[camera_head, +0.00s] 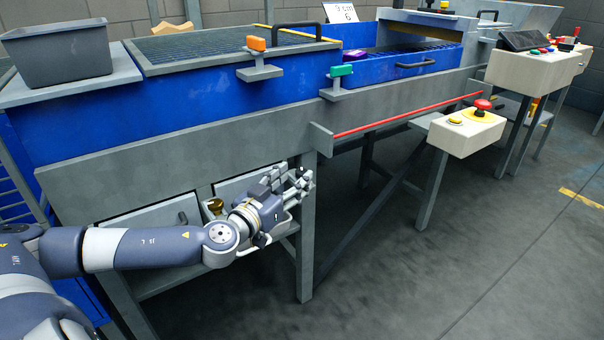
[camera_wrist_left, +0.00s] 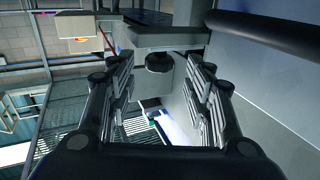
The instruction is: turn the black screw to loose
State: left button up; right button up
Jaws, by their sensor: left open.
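My left gripper (camera_head: 300,183) is in front of the machine's lower frame, close to the support leg below the grey side panel. In the left wrist view its two fingers (camera_wrist_left: 160,85) are spread apart with nothing between the pads. A round black knob (camera_wrist_left: 160,62), which looks like the black screw, shows beyond the fingertips, roughly centred between them and under a grey ledge. The fingers look apart from it, but the exact distance is unclear. I cannot make out this knob in the head view, where the hand may cover it. My right gripper is in neither view.
The blue machine (camera_head: 230,106) fills the left and middle. A grey bin (camera_head: 60,55) stands on its top left. A red bar (camera_head: 400,119) runs along its side. A button box (camera_head: 465,133) stands to the right. The floor at the right front is clear.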

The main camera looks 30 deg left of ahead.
aim_at(298, 175)
pick_arm(q)
jog(key=shift+w, duration=2.2)
jog(key=c, duration=1.1)
